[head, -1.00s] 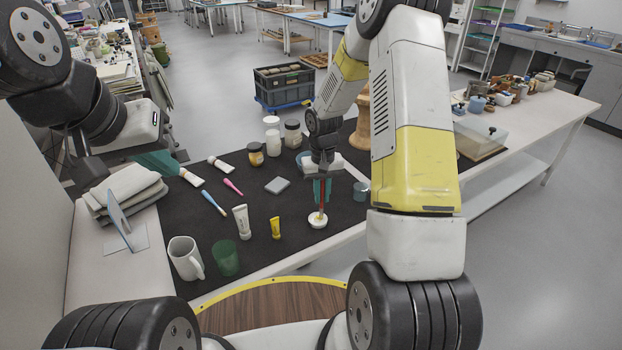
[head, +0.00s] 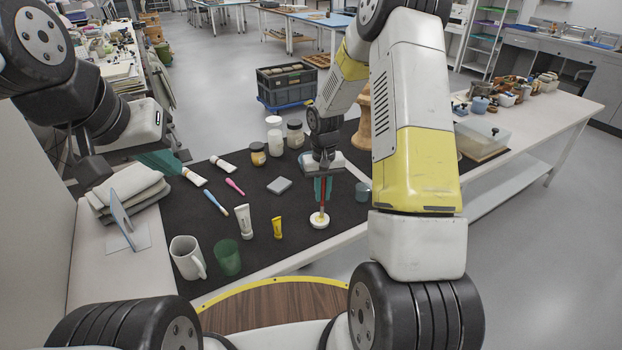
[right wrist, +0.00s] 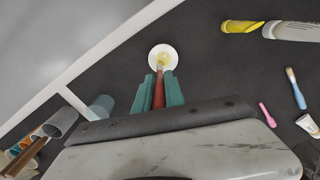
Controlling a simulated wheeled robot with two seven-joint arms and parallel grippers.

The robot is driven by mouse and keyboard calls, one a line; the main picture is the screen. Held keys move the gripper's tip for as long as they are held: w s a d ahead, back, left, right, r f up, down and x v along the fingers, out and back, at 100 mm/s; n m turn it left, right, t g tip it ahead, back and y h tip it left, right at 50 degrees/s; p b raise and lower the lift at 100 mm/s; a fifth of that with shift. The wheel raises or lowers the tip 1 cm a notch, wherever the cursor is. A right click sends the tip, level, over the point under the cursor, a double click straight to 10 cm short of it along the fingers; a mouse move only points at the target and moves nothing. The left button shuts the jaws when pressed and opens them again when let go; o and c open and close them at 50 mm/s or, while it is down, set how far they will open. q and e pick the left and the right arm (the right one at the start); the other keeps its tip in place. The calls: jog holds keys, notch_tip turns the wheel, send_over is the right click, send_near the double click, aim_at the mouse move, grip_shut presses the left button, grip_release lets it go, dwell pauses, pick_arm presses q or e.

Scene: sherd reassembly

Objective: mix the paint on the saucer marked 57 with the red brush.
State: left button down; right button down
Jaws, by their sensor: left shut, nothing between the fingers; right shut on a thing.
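The white saucer (head: 312,223) lies near the front edge of the dark mat. Yellow paint shows on it in the right wrist view (right wrist: 154,64); no number is readable. My right gripper (head: 322,190) is shut on the red brush (head: 323,203) above the saucer. The brush stands nearly upright, bristles down over the paint; in the right wrist view the red handle (right wrist: 159,92) sits between the teal fingers and the tip appears to meet the paint. My left gripper (head: 170,166) is shut and empty at the mat's far left, beside the folded cloths.
A yellow tube (head: 277,228) and a white tube (head: 244,222) lie left of the saucer. A blue-grey cup (head: 363,192) stands to its right. A mug (head: 186,259) and green cup (head: 227,258) stand front left. Several jars (head: 274,143) stand behind. Mat around the saucer is mostly clear.

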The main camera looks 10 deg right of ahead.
jog(key=shift+s+a, duration=0.75)
jog(key=shift+a, duration=0.1)
jog(key=shift+d, duration=0.1)
jog(key=shift+w+d, duration=0.5)
jog(key=shift+d, duration=0.35)
jog(key=shift+a, duration=0.1)
jog(key=shift+s+d+f, duration=0.1)
jog(key=shift+s+d, duration=0.05)
jog(key=shift+d, duration=0.05)
dwell(0.4)
